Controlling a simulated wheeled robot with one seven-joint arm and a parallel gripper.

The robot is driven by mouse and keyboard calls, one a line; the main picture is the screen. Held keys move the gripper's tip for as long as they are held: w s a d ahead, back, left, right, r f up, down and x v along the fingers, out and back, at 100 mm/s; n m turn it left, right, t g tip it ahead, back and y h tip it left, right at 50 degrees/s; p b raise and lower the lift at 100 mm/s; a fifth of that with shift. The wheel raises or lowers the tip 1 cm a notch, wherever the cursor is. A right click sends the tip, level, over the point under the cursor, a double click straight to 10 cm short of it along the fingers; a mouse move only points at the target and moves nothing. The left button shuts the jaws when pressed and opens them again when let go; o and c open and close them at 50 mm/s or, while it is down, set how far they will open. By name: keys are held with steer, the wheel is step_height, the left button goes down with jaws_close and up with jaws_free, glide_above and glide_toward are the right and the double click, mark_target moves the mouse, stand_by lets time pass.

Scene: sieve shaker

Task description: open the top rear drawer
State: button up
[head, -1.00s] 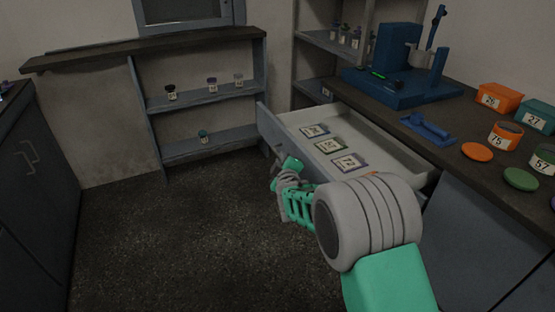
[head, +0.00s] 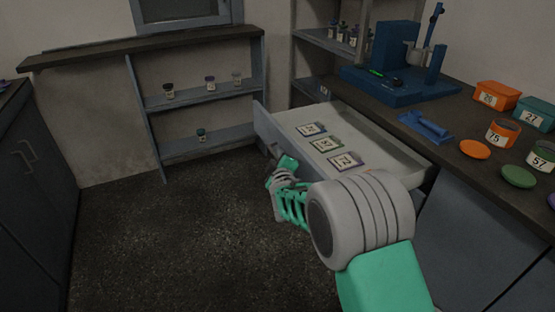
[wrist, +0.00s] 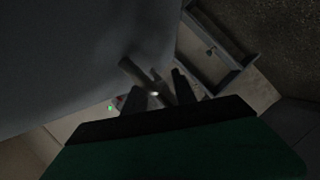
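A wide grey drawer (head: 388,147) is pulled far out from under the dark counter. Several numbered labels lie on its floor, among them one reading 72 (head: 345,161). My gripper (head: 284,165) is low at the outer face of the drawer front (head: 271,130). The handle is mostly hidden there in the head view. In the dark wrist view, a grey handle bar (wrist: 132,70) reaches toward the space between my two fingers (wrist: 157,92). The fingers stand apart, and I see no clear squeeze on the bar.
A blue shaker stand (head: 400,82) and a blue bracket (head: 425,126) are on the counter. An orange cup marked 75 (head: 502,134), an orange lid (head: 474,149) and a green lid (head: 518,177) stand near its edge. Wall shelves (head: 208,98) hold small jars. The floor (head: 180,240) is clear.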

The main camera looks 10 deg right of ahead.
steer(key=p+v, duration=0.1)
steer(key=v, duration=0.7)
steer(key=shift+p, duration=0.3)
steer(key=s+d+r+m+g+p, duration=0.25)
steer(key=s+r+p, duration=0.25)
steer(key=r+p, duration=0.3)
steer(key=s+d+r+m+g+p, duration=0.2)
steer(key=s+r+m+g+p, duration=0.25)
steer(key=r+p, duration=0.3)
steer(key=s+r+m+g+p, duration=0.2)
steer(key=s+r+p, duration=0.2)
steer(key=s, duration=0.6)
steer(key=s+r+m+g+p, duration=0.2)
steer(key=s+r+p, duration=0.3)
steer(key=s, duration=0.6)
steer(key=shift+r+g, duration=0.35)
steer(key=shift+g, duration=0.35)
